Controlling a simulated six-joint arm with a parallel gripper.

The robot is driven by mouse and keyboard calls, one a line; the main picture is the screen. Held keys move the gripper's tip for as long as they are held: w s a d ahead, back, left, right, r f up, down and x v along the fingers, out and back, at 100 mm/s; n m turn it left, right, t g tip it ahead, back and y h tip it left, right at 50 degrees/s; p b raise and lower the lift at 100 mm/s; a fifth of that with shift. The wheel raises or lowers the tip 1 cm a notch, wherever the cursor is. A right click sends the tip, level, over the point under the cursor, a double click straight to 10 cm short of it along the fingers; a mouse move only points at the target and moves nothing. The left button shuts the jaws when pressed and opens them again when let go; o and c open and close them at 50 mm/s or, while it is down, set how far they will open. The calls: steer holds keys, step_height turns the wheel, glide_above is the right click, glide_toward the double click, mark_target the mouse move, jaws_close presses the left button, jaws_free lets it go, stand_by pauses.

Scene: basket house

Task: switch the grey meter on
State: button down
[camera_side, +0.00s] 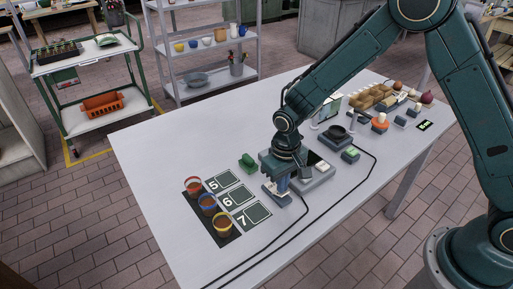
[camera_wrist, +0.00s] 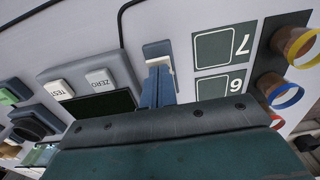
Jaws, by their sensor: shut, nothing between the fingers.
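The grey meter (camera_side: 318,180) stands flat on the table, just right of my gripper in the side view. In the wrist view the meter (camera_wrist: 125,72) shows white ZERO and TEST buttons and a dark screen (camera_wrist: 108,103). A blue-grey switch box (camera_wrist: 157,47) with a white lever lies beside it; the same box (camera_side: 277,197) shows under my gripper in the side view. My gripper (camera_side: 281,183) points down, shut and empty. In the wrist view its fingertips (camera_wrist: 158,72) are at the white lever; I cannot tell whether they touch it.
Three cups (camera_side: 207,203) stand on a dark strip beside cards numbered 5, 6 and 7. A green object (camera_side: 247,162) lies behind my gripper.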

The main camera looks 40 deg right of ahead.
steer(key=shift+f, duration=0.55)
stand_by(0.4)
steer(key=shift+r, duration=3.5)
steer(key=shift+r, duration=0.1)
steer(key=shift+d+r, duration=0.1)
steer(key=shift+r, duration=0.1)
steer(key=s+d+r+t, duration=0.2)
steer(key=s+d+r, duration=0.3)
steer(key=s+r, duration=0.4)
steer(key=s+d+r+t, duration=0.2)
steer(key=s+d+r, duration=0.35)
steer(key=r, duration=0.55)
steer(key=s+d+r+t, duration=0.1)
steer(key=s, duration=0.8)
steer(key=shift+d+t, duration=0.15)
steer(key=shift+t, duration=0.15)
